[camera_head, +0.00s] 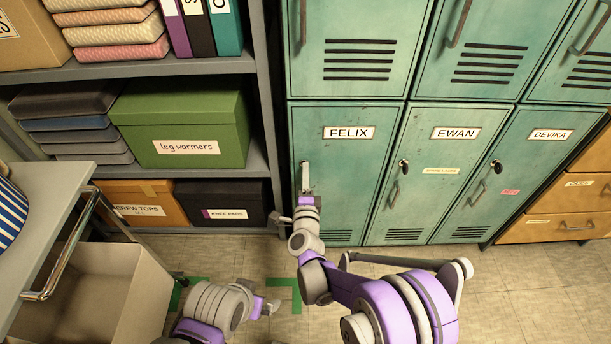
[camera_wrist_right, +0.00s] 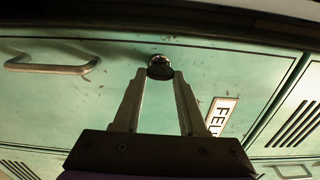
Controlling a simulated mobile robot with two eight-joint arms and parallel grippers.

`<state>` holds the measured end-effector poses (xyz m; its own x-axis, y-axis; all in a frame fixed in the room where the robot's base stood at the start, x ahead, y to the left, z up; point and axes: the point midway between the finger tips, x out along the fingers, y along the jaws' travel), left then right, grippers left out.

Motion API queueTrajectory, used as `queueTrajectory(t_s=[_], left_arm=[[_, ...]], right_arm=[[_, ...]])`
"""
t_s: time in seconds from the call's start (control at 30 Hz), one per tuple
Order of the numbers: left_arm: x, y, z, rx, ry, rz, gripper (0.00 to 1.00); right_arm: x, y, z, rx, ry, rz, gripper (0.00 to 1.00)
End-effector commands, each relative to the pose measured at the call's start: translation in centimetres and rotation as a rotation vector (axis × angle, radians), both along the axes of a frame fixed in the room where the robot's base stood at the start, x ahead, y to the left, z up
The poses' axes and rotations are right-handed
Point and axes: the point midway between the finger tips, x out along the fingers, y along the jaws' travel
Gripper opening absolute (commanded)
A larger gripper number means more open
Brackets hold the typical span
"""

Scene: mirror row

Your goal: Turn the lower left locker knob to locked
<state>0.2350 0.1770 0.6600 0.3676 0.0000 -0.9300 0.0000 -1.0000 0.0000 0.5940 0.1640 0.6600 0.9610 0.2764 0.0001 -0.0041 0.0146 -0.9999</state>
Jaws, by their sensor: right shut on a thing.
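The lower left locker (camera_head: 345,165) is a teal door labelled FELIX, and it stands closed. Its knob (camera_wrist_right: 160,68) is a small dark round knob with a bright rim, seen in the right wrist view at the tips of my right gripper. My right gripper (camera_head: 306,172) is at the left edge of that door in the head view and is shut on the knob; its fingertips (camera_wrist_right: 160,74) touch the knob's sides. In the head view the gripper hides the knob, and I cannot tell which way it is turned. My left gripper (camera_head: 272,306) is low over the floor, and its fingers are too small to judge.
The EWAN locker (camera_head: 440,150) and DEVIKA locker (camera_head: 520,160) stand to the right with dark knobs and handles. A shelf with a green box (camera_head: 185,115) is on the left. A beige bin (camera_head: 90,290) and a grey cart (camera_head: 50,190) stand at lower left.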

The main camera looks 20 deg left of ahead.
Motion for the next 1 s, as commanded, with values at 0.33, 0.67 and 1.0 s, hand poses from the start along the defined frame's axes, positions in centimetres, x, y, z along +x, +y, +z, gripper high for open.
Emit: queueTrajectory(t_s=[0.33,0.67,1.0], left_arm=[[0.0,0.0,0.0,0.0,0.0,0.0,1.0],[0.0,0.0,0.0,0.0,0.0,0.0,1.0],[-0.2,0.0,1.0,0.0,-0.002,0.0,1.0]], right_arm=[[0.0,0.0,0.0,0.001,0.0,0.0,0.68],[-0.1,0.0,0.0,0.0,0.0,0.0,0.71],[-5.4,-1.5,0.2,0.001,0.0,0.002,0.71]])
